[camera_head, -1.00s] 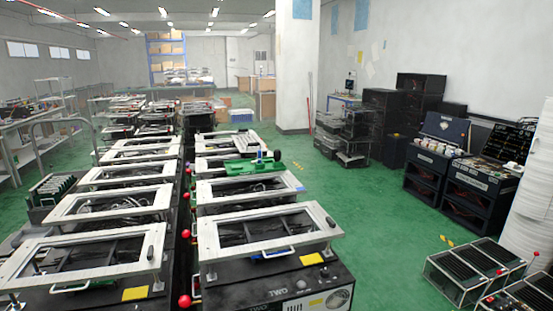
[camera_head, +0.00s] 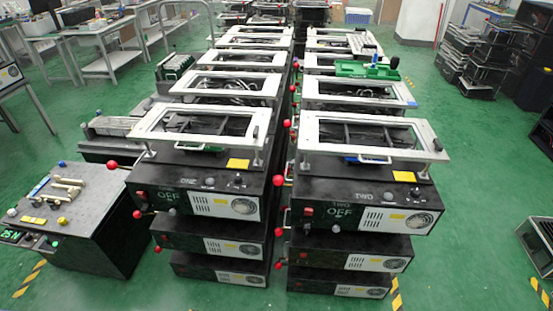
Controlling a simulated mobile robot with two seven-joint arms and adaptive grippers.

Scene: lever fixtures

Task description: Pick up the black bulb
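I cannot single out a black bulb with certainty. A small dark rounded piece (camera_head: 394,62) stands at the right end of a green tray (camera_head: 366,71) on the right row of fixtures. Small dark knobs also stand on the front frames, one on the left front frame (camera_head: 255,133) and one on the right front frame (camera_head: 437,144). Neither of my grippers shows in this view.
Two stacks of black fixtures, the left (camera_head: 200,203) and right (camera_head: 365,213), stand close together with red ball levers (camera_head: 278,181) at their sides. A black control box (camera_head: 75,215) stands at left.

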